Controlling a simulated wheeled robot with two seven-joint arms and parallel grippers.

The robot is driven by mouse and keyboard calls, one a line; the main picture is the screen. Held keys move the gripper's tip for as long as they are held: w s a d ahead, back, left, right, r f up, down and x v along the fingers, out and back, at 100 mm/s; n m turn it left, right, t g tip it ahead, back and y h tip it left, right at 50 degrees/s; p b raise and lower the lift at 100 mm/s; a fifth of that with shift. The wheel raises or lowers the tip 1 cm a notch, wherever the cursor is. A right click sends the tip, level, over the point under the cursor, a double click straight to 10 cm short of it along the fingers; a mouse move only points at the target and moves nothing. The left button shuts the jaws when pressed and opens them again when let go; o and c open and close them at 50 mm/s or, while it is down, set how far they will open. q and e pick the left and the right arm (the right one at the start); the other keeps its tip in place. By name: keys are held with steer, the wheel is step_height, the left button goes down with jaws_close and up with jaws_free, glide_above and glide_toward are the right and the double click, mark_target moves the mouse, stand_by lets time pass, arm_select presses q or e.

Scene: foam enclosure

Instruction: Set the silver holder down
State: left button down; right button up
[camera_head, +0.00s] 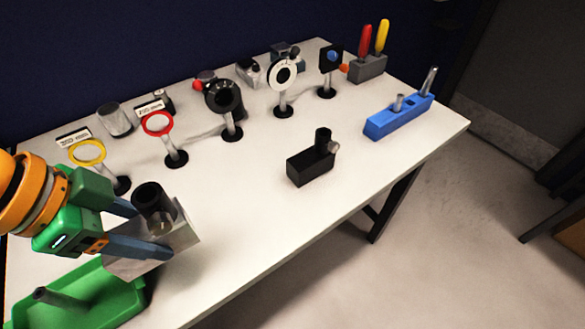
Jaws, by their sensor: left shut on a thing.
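The silver holder (179,238) is a grey metal block with a dark upright tube on top, in the lower left of the head view. My left gripper (158,228) comes in from the left and is shut on the silver holder, with one blue-grey finger along its near side. The holder is at the table's front left, just right of a green tray. Whether its underside touches the white table (235,220) cannot be told. My right gripper is not in view.
A green tray (120,305) with a dark rod stands at the front left. A black holder (311,168) stands mid-table, a blue block (400,117) to the right. Several ring mounts line the back, including yellow (88,153) and red (158,124) ones. Table between silver and black holders is clear.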

arm_select(q)
steer(key=shift+s+a, duration=0.1)
steer(key=shift+a, duration=0.15)
steer(key=shift+w+d+f+p, duration=0.2)
steer(key=shift+w+f, duration=0.1)
steer(key=shift+w, duration=0.15)
steer(key=shift+w+d+f+p, duration=0.1)
steer(key=shift+w+f+p, duration=0.15)
steer(key=shift+w, duration=0.15)
steer(key=w+d+f, duration=0.2)
steer(key=w, duration=0.1)
steer(key=w+d+f, duration=0.2)
steer(key=w+f, duration=0.1)
steer(key=w+d+f, duration=0.2)
steer(key=w+f, duration=0.1)
steer(key=shift+w+f, duration=0.1)
steer(key=shift+w, duration=0.1)
steer(key=shift+w+f+p, duration=0.2)
steer(key=shift+f+p, duration=0.2)
steer(key=shift+f, duration=1.45)
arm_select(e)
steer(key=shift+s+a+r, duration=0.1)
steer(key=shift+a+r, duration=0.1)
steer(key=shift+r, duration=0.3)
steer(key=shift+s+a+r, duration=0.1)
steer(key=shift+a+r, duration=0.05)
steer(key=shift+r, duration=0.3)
arm_select(q)
steer(key=shift+f, duration=0.15)
